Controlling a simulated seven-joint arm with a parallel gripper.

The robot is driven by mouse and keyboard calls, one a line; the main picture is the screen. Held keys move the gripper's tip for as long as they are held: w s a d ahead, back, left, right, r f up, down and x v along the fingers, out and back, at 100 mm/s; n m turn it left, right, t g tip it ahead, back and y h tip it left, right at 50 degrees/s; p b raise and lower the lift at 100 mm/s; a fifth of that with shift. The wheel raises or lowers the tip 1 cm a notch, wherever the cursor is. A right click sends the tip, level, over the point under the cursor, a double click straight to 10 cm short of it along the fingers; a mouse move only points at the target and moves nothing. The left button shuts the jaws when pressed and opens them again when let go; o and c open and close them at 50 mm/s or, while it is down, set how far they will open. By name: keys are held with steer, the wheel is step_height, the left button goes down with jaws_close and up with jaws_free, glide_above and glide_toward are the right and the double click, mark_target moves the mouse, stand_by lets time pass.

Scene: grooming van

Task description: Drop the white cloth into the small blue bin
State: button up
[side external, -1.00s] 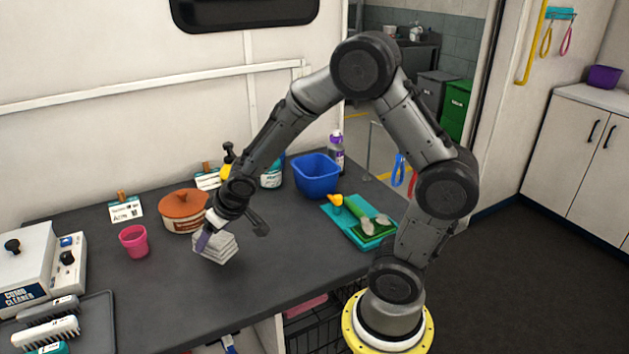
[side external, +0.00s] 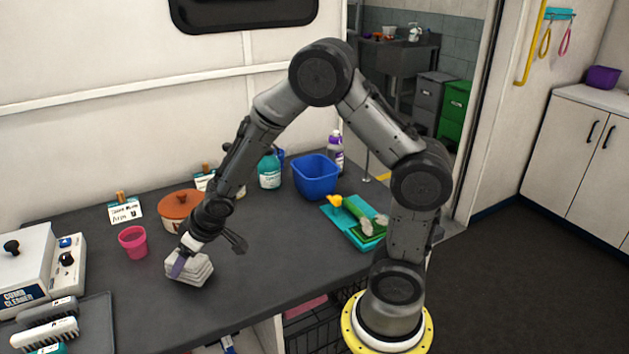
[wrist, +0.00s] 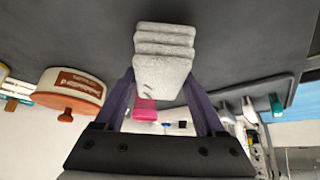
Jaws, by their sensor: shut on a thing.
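The white cloth (side external: 198,271) is a folded, layered stack at the front middle of the dark table in the side view. My gripper (side external: 181,264) is shut on it, with a purple finger against its left side. In the wrist view the cloth (wrist: 165,45) sits between the two purple fingers of my gripper (wrist: 163,78). The cloth is on or just above the table; I cannot tell which. The small blue bin (side external: 316,178) stands upright at the table's back right, well apart from my gripper. Its inside floor is hidden.
A pink cup (side external: 133,243) and a lidded brown-and-white pot (side external: 177,213) stand near the cloth. A teal bottle (side external: 269,172) and a purple-capped bottle (side external: 335,152) flank the bin. A teal tray (side external: 347,231) lies right. The table between cloth and bin is mostly clear.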

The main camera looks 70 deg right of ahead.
steer(key=s+d+r+m+g+h, duration=0.1)
steer(key=d+r+m+g+h, duration=0.2)
steer(key=d+r+m, duration=0.7)
steer(key=s+d+r+m+g+h, duration=0.1)
steer(key=d+r+m+g+h, duration=0.2)
steer(key=d+r+m, duration=0.7)
steer(key=s+d+f+n, duration=0.1)
steer(key=s+d, duration=0.4)
steer(key=d, duration=0.3)
steer(key=s+d+f, duration=0.1)
steer(key=s+d, duration=0.4)
steer(key=d, duration=0.4)
steer(key=s+d+f+n, duration=0.1)
steer(key=s+d+f, duration=0.1)
steer(key=s+d, duration=0.45)
steer(key=shift+g, duration=0.3)
steer(key=shift+w+d+f, duration=0.2)
steer(key=shift+w+f, duration=0.15)
steer(key=shift+f, duration=0.5)
steer(key=shift+w+d+f, duration=0.2)
steer(key=shift+w+f, duration=0.1)
steer(key=shift+f, duration=0.6)
steer(key=shift+w+d+f, duration=0.2)
steer(key=shift+w+f, duration=0.15)
steer(key=shift+f, duration=0.5)
steer(key=o, duration=1.2)
steer(key=shift+c, duration=0.2)
